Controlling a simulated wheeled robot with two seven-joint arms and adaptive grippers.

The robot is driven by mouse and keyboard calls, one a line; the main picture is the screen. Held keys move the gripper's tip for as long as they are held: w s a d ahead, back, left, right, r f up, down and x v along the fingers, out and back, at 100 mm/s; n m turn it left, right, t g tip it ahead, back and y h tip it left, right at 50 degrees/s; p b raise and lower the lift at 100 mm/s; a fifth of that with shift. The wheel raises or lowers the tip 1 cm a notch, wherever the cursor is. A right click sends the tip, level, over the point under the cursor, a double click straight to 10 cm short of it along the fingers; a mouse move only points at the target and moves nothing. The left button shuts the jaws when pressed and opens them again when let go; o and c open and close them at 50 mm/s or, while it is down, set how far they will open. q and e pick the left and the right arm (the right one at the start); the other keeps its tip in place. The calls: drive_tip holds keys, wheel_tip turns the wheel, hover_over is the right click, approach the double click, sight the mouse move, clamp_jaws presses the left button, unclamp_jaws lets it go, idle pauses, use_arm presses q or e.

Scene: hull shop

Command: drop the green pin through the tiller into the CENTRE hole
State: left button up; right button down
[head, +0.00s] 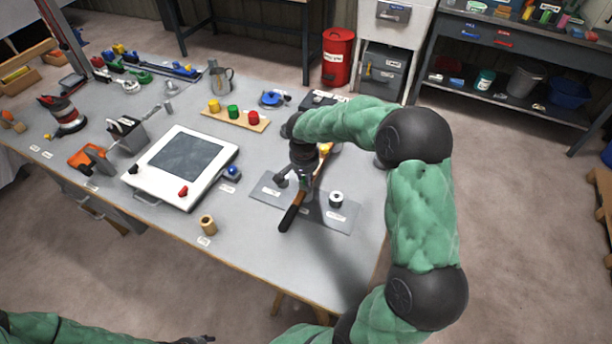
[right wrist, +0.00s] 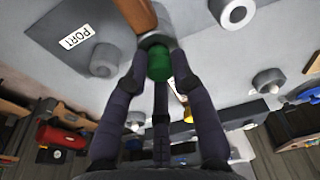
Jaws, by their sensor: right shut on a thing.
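My right gripper (head: 304,178) is over the tiller on the grey plate (head: 345,217). In the right wrist view its fingertips (right wrist: 158,66) are shut on the green pin (right wrist: 158,64). The pin's far end meets the grey metal fitting of the tiller (right wrist: 138,14); how deep it sits, I cannot tell. In the head view the tiller's dark grip (head: 289,219) points toward the front edge. The CENTRE hole is hidden under the gripper and tiller. My left gripper (head: 196,340) barely shows at the bottom edge; its fingers are unclear.
A grey post with a dark top (head: 336,199) stands on the plate's right. A PORT label (right wrist: 76,38) lies beside another post (right wrist: 103,60). A wooden board (head: 225,119) carries yellow, green and red pieces. A white framed hatch (head: 215,160) lies to the left.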

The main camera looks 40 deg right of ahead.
drive_tip(key=shift+f, duration=0.1)
idle(0.3)
drive_tip(key=c, duration=0.6)
unclamp_jaws()
drive_tip(key=shift+o, duration=0.2)
drive_tip(key=shift+r+p, duration=2.4)
drive_tip(key=shift+r, duration=1.6)
